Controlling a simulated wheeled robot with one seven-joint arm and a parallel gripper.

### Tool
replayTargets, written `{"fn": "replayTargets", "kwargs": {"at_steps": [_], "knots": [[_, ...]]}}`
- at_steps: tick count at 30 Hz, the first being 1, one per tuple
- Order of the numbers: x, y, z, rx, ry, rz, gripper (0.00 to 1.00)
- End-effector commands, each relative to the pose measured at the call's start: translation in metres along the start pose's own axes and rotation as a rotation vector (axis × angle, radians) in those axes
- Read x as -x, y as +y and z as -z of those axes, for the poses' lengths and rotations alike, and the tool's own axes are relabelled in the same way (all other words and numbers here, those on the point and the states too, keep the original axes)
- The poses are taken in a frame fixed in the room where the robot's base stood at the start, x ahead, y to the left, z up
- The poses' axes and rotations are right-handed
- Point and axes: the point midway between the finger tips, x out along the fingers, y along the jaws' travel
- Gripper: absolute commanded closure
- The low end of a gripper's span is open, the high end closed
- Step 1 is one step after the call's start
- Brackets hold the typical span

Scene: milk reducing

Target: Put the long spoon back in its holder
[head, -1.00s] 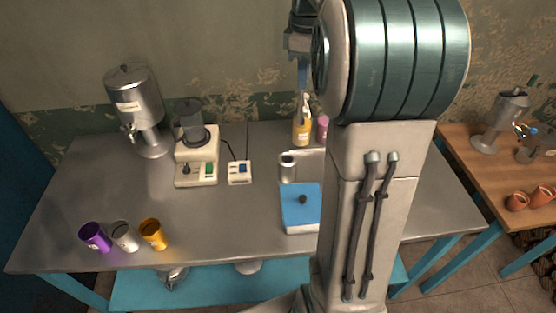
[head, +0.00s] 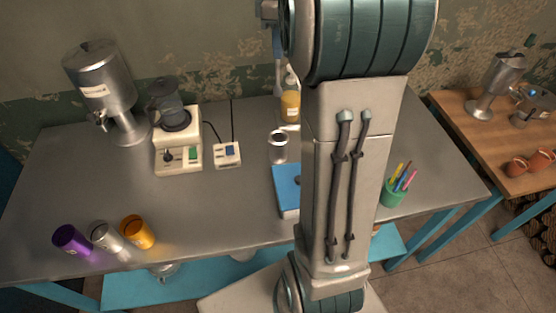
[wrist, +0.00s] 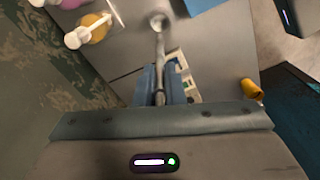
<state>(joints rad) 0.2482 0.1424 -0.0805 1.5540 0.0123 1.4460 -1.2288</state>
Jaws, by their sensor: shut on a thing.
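My gripper (wrist: 161,80) is shut on the long spoon (wrist: 159,55), a thin metal rod that runs away from the fingers in the wrist view. A round pale shape lies at the rod's far end; I cannot tell whether it is the spoon's bowl or a vessel below. In the head view my gripper (head: 278,76) hangs above the back of the steel table, partly cut off by my arm. An open metal cylinder (head: 278,150), likely the holder, stands upright on the table below it. The spoon does not show clearly in the head view.
A yellow bottle (head: 290,104) stands behind the cylinder, close to the gripper. A blue-topped box (head: 286,188) is in front. A cream appliance (head: 178,150) and a control box (head: 227,154) stand left. The table's (head: 215,205) front middle is clear.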

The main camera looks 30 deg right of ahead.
Motion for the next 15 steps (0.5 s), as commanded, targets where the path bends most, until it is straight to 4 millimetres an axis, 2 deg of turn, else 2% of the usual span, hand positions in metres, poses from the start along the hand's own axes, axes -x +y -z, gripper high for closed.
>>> {"fn": "replayTargets", "kwargs": {"at_steps": [1, 7, 15], "knots": [[-0.015, 0.000, 0.000, 0.000, 0.000, -0.001, 1.00], [-0.045, 0.000, 0.000, 0.001, 0.000, -0.001, 1.00], [-0.064, -0.001, 0.001, 0.001, 0.000, 0.001, 1.00]]}}
